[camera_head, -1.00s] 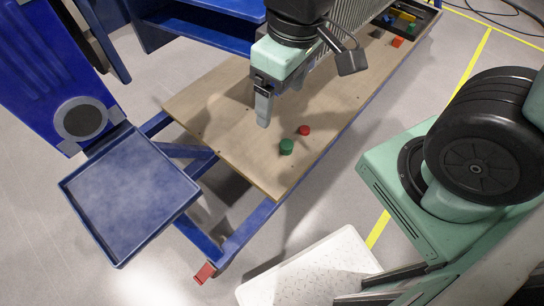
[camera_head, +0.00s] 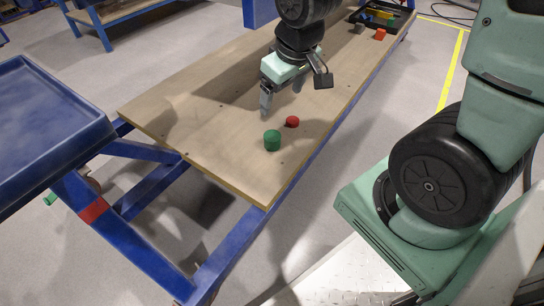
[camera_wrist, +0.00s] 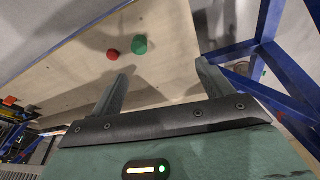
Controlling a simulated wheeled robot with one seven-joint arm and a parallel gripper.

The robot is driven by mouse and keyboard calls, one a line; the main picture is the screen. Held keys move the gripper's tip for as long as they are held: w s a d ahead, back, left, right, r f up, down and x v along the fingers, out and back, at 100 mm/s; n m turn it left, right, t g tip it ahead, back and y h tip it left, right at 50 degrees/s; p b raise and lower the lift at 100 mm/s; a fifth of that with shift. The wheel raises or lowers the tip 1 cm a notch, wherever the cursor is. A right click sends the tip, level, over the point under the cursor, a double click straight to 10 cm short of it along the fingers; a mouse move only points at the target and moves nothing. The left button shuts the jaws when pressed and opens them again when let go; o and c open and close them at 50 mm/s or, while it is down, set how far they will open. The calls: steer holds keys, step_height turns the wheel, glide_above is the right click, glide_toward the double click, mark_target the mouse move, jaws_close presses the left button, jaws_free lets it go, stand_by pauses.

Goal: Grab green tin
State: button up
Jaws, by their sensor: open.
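The green tin (camera_head: 272,140) stands on the wooden bench top (camera_head: 185,115) near its front end. It also shows in the wrist view (camera_wrist: 139,45), beyond the fingertips and between their lines. My gripper (camera_head: 268,102) is open and empty, above the bench and a little behind the green tin in the head view. Its two fingers (camera_wrist: 160,75) are spread apart in the wrist view, and neither touches the tin.
A smaller red tin (camera_head: 292,121) stands close to the green tin, behind and right of it. A dark tray (camera_head: 372,17) with coloured parts and an orange-red block (camera_head: 380,34) lie at the far end. A blue tray (camera_head: 45,130) stands at left. Much of the bench is clear.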

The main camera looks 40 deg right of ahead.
steer(key=w+d+f+n+t+y+b, duration=0.15)
steer(key=w+d+f+b, duration=0.25)
steer(key=d+f, duration=0.6)
steer(key=w+d+f+n+t+b, duration=0.2)
steer(key=w+d+f+t+b, duration=0.15)
steer(key=d+f, duration=0.65)
steer(key=n+t+y, duration=0.2)
steer(key=t+y, duration=0.1)
steer(key=y, duration=0.4)
glide_toward(277, 140)
steer(key=shift+h, duration=0.45)
steer(key=w+f+b, duration=0.1)
steer(key=b, duration=0.1)
steer(key=w+a+f+b, duration=0.1)
steer(key=b, duration=0.1)
steer(key=w+f+b, duration=0.1)
steer(key=b, duration=0.1)
steer(key=shift+w+a+f, duration=0.3)
steer(key=shift+a+f, duration=0.1)
steer(key=shift+w+a+m+b, duration=0.25)
steer(key=shift+w+b, duration=0.1)
steer(key=shift+w, duration=0.05)
steer(key=b+x, duration=0.4)
steer(key=x, duration=0.1)
steer(key=shift+w+d, duration=0.15)
steer(key=shift+d, duration=0.05)
steer(key=shift+w+a, duration=0.1)
steer(key=shift+w, duration=0.05)
steer(key=shift+r, duration=0.15)
